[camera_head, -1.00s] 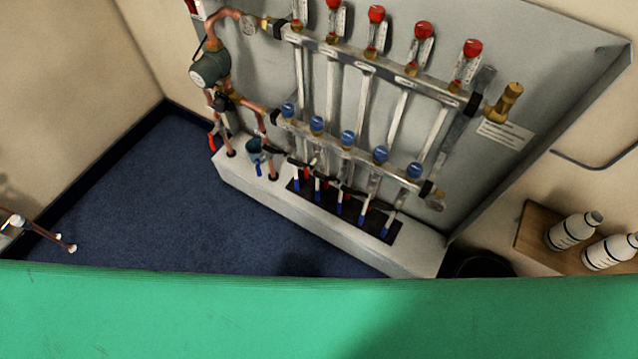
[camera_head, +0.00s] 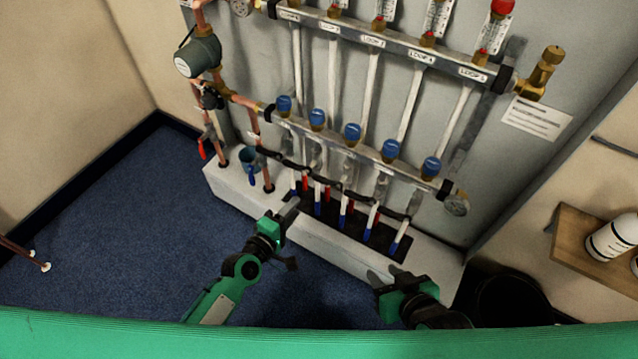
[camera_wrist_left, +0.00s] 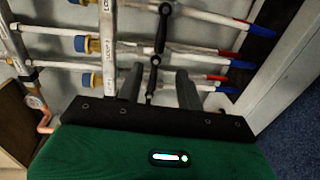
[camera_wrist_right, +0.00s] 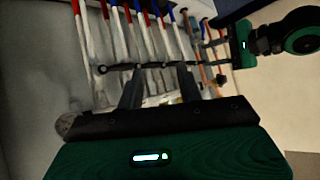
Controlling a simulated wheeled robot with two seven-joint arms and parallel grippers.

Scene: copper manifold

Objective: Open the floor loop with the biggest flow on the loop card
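The manifold stands against a grey backboard. Its upper rail (camera_head: 395,48) carries several flow gauges, a red cap (camera_head: 502,8) at the right, and small "LOOP" labels. Its lower rail (camera_head: 370,153) carries several blue caps, the rightmost blue cap (camera_head: 431,165) near the end gauge. A white printed card (camera_head: 540,118) is on the board at right; its text is too small to read. My left gripper (camera_head: 291,210) is open and empty, in front of the left pipes, below the lower rail. My right gripper (camera_head: 381,277) is open and empty, low before the white plinth. Most upper caps are cut off.
The white plinth (camera_head: 300,225) runs below the pipes. A wooden shelf (camera_head: 590,240) with white bottles (camera_head: 612,238) is at right.

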